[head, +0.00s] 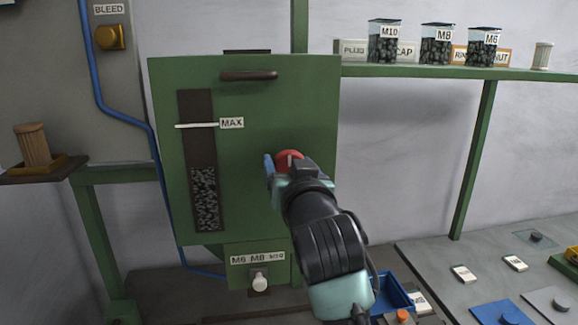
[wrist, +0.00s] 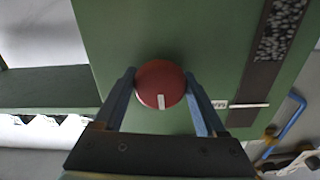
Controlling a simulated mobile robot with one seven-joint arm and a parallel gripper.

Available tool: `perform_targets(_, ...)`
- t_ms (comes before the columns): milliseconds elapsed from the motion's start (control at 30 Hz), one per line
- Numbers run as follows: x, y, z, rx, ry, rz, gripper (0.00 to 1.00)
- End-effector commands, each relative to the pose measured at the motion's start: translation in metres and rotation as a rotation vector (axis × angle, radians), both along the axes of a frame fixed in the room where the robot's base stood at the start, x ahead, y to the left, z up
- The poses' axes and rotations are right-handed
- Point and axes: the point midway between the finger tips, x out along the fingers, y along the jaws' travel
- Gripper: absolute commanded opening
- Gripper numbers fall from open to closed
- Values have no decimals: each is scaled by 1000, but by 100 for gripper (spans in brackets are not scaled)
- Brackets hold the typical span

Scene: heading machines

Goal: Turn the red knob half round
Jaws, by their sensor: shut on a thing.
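The red knob (wrist: 160,82) is on the front of a green cabinet (head: 270,100). In the wrist view it is round with a white mark pointing toward the bottom of that picture. My gripper (wrist: 160,90) has one blue finger on each side of the knob and is shut on it. In the head view the red knob (head: 289,158) shows only in part above my gripper (head: 283,168), which hides the rest.
The cabinet has a dark handle (head: 248,76), a level window (head: 204,190) with a MAX label and a white knob (head: 260,283) below. A green shelf (head: 440,72) with labelled jars is at the upper right. A blue bin (head: 392,293) stands below my arm.

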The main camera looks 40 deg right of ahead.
Motion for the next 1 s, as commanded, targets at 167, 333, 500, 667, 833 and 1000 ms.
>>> perform_targets(167, 0, 1, -1, -101, 61, 1, 18)
perform_targets(333, 0, 1, -1, -232, 141, 1, 18)
perform_targets(500, 1, 1, -1, -370, 225, 2, 18)
perform_targets(667, 1, 1, -1, -500, 304, 1, 18)
perform_targets(833, 1, 1, -1, -637, 390, 0, 18)
perform_targets(1000, 1, 1, -1, -776, 474, 0, 18)
